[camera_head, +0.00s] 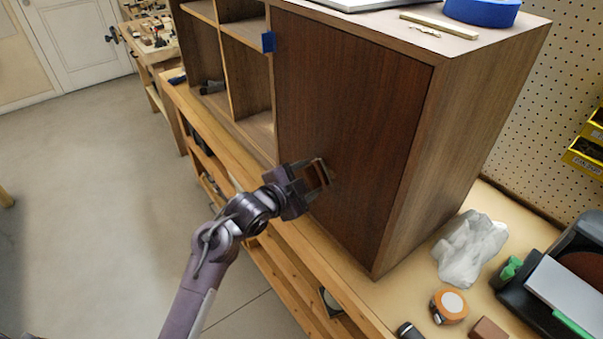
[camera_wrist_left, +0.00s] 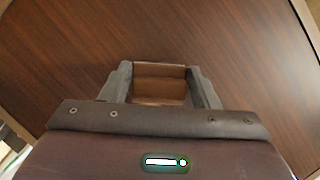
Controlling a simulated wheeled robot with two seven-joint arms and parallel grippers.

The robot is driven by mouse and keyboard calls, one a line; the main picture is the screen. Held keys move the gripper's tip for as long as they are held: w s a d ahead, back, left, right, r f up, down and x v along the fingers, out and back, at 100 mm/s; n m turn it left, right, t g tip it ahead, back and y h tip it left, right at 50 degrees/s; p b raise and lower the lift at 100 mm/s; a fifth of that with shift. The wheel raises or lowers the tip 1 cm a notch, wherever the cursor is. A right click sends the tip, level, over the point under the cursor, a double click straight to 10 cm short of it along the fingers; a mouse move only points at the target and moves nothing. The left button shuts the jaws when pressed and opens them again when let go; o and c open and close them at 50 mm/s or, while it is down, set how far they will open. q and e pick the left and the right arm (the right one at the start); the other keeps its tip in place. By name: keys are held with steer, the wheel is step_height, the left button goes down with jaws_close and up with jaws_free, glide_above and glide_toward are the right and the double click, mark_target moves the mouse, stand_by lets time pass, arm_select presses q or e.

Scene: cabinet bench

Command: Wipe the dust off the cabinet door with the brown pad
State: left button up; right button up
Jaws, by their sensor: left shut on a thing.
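The cabinet door (camera_head: 345,115) is a dark reddish-brown wood panel on the cabinet's front, and it looks shut. It fills most of the left wrist view (camera_wrist_left: 220,45). My left gripper (camera_head: 318,175) is in front of the lower middle of the door. It is shut on the brown pad (camera_wrist_left: 160,84), which sits between the two fingers and faces the door. The pad is at or very near the door surface; I cannot tell whether it touches. I cannot make out clear dust on the door. My right gripper is not in view.
Open shelves (camera_head: 245,60) are left of the door, with blue tape (camera_head: 268,42) at the edge. Floor at left is clear.

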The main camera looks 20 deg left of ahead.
arm_select(q)
steer(key=shift+s+d+r+p, duration=0.15)
steer(key=shift+s+d+p, duration=0.55)
steer(key=shift+d, duration=0.2)
steer(key=shift+w+a, duration=0.55)
steer(key=shift+a, duration=0.1)
steer(key=shift+w+a+p, duration=0.35)
steer(key=shift+w+a, duration=0.2)
steer(key=shift+a, duration=0.15)
steer(key=shift+w+a, duration=0.6)
steer(key=shift+a, duration=0.05)
